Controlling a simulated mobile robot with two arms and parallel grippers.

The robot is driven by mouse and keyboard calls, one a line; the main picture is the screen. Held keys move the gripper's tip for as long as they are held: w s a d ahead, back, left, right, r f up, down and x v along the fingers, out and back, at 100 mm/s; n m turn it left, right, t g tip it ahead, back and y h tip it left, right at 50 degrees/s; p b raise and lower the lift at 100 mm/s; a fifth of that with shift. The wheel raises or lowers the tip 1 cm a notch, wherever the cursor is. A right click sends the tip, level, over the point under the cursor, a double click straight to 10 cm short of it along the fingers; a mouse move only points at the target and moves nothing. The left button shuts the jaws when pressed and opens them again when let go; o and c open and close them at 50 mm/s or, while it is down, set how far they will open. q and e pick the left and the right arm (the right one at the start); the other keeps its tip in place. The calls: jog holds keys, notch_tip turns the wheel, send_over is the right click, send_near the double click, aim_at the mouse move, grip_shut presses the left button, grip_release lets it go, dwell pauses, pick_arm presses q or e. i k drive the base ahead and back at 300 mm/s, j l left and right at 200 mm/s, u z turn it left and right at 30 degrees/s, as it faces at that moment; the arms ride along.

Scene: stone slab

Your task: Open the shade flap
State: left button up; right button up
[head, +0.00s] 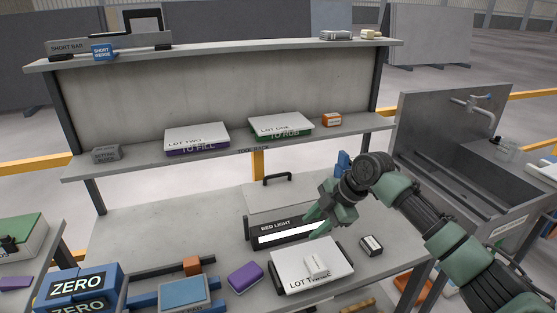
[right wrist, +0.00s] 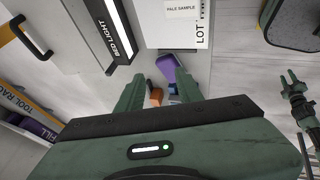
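A pale grey panel with a black bar handle (head: 277,178) lies behind the bed light on the bench; I take it for the shade flap (head: 290,197), and it looks shut. The handle also shows at the upper left of the right wrist view (right wrist: 32,38). My right gripper (head: 314,222) is above the bench at the right end of the bed light (head: 290,232), in front of the handle and apart from it. In the right wrist view its green fingers (right wrist: 158,92) are spread with nothing between them. What seems to be my left gripper (right wrist: 289,80) shows small at the right edge there.
A white-topped LOT block (head: 300,277) with a small white piece on it lies in front of the bed light. A purple block (head: 245,277) and a small dark box (head: 371,245) are beside it. The tool rack shelf (head: 350,125) overhangs behind. The bench's left rear is clear.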

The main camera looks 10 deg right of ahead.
aim_at(281, 190)
jog(key=i, duration=1.1)
